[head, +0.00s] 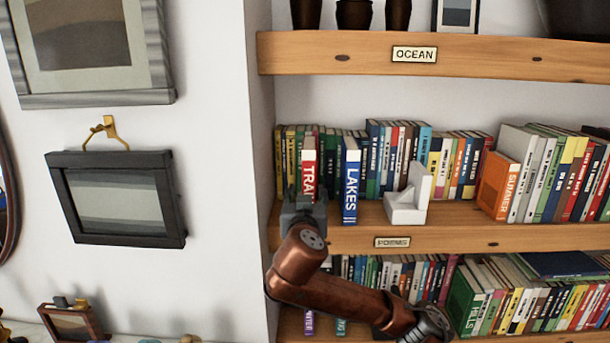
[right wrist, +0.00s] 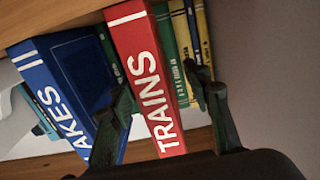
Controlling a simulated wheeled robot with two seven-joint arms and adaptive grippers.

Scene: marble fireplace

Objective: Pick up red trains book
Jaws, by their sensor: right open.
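The red trains book (head: 308,165) stands upright on the middle shelf near its left end, its lower spine hidden by my gripper in the head view. In the right wrist view the red trains book (right wrist: 144,75) shows its spine with the word TRAINS, between my fingers. My right gripper (head: 304,200) is at the book's lower spine. In the right wrist view the right gripper (right wrist: 165,100) is open, with one finger on each side of the spine; I cannot tell whether they touch it. My left gripper is not in view.
The blue LAKES book (head: 350,185) stands just right of the trains book, close to one finger. Thin yellow and green books (right wrist: 190,50) stand on the other side. A white bookend (head: 408,205) is further right. The shelf's side wall (head: 262,130) is close on the left.

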